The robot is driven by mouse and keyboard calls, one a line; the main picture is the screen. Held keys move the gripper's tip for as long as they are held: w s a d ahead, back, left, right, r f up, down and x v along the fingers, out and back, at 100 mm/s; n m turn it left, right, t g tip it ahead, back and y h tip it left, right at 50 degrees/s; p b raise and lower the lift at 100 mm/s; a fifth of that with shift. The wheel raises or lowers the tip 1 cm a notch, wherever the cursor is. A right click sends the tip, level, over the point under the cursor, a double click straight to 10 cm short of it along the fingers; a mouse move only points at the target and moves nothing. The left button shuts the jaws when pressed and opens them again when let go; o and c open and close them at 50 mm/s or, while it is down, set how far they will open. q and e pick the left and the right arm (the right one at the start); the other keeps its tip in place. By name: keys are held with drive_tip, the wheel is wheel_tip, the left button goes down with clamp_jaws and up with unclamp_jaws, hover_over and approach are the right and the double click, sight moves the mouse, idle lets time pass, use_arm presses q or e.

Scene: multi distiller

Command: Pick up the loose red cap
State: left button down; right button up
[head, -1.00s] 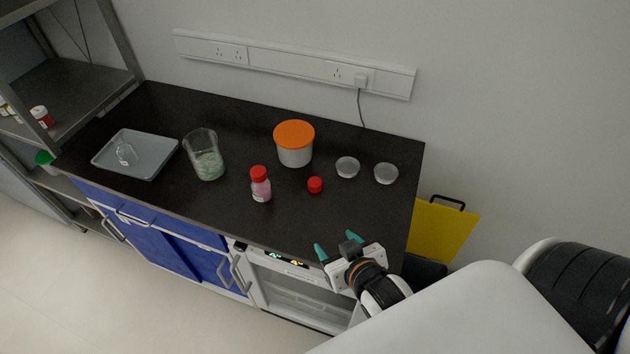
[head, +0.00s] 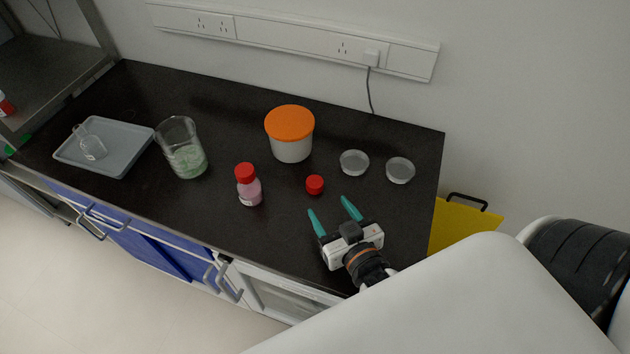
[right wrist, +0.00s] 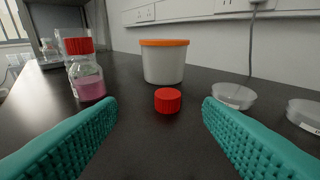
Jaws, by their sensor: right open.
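The loose red cap (head: 315,184) lies on the dark bench top, between the red-capped bottle and the clear dishes. In the right wrist view the cap (right wrist: 168,100) sits ahead of the fingertips, between the two teal fingers and apart from both. My right gripper (head: 332,212) is open and empty, low over the bench on the near side of the cap; its fingers (right wrist: 160,112) spread wide in the wrist view. My left gripper is not in view.
A bottle of pink liquid (head: 249,190) stands left of the cap. A white tub with orange lid (head: 291,146) is behind it. Two clear dishes (head: 354,163) lie to the right. A beaker (head: 182,152) and a grey tray (head: 125,155) stand farther left.

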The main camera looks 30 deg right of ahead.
sight(314, 182)
drive_tip(key=w, duration=0.2)
drive_tip(key=w+f, duration=0.1)
drive_tip(key=w, duration=0.2)
drive_tip(key=w+d+f+p, duration=0.1)
drive_tip(key=w, duration=0.1)
drive_tip(key=shift+w+f, duration=0.15)
drive_tip(key=shift+f, duration=0.1)
drive_tip(key=w, duration=0.3)
drive_tip(key=w+d+f+p, duration=0.1)
drive_tip(key=shift+w, duration=0.3)
drive_tip(key=shift+w+f, duration=0.25)
drive_tip(key=shift+w, duration=0.15)
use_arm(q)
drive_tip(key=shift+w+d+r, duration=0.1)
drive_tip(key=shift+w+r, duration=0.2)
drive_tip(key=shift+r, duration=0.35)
use_arm(e)
drive_tip(key=shift+s, duration=0.1)
drive_tip(key=shift+c, duration=0.2)
drive_tip(key=c, duration=1)
